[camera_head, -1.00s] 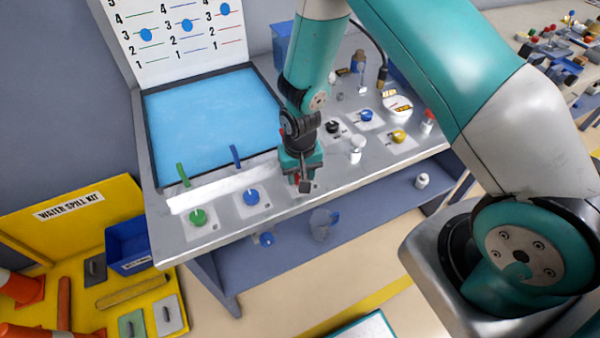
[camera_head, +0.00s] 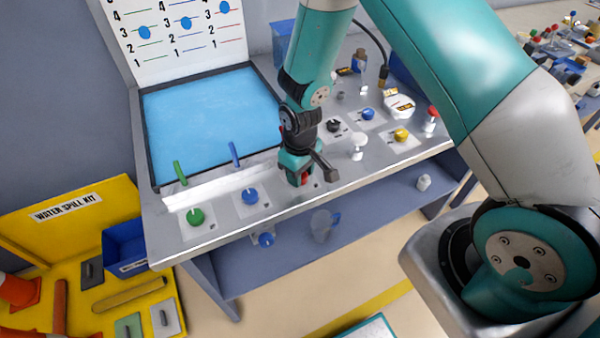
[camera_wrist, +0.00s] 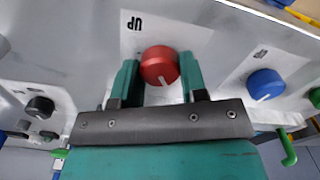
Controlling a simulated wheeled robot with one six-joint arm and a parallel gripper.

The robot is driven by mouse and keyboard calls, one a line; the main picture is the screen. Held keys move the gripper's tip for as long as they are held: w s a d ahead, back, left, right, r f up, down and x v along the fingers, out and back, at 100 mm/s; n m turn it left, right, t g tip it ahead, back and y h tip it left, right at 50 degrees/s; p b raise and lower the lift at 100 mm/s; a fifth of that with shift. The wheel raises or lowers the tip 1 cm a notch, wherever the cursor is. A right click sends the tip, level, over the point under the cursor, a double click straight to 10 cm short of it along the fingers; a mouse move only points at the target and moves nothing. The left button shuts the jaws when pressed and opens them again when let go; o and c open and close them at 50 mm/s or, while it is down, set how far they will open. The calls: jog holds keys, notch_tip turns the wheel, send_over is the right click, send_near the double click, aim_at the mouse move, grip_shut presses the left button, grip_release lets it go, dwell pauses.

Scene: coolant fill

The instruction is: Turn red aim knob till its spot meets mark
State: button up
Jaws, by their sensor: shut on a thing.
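The red knob (camera_wrist: 160,66) sits between my gripper's two fingers (camera_wrist: 159,62) in the wrist view, with a white pointer line on its face. A plate printed "UP" lies under it. My gripper (camera_head: 299,178) is shut on the red knob at the front of the metal bench in the head view, and only a bit of red (camera_head: 304,179) shows there. On the white board (camera_head: 165,50), blue spots stand in three numbered columns. The right column has red lines, and its spot (camera_head: 225,7) is near the picture's top edge.
A green knob (camera_head: 196,216) and a blue knob (camera_head: 250,196) stand left of my gripper on the bench. A blue basin (camera_head: 210,115) lies behind. Green and blue levers rise at its front edge.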

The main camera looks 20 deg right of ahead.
jog(key=shift+n, duration=0.3)
jog(key=o, duration=0.9)
notch_tip(320, 180, up, 18)
jog(key=shift+f+b, duration=0.2)
jog(key=shift+b, duration=1.05)
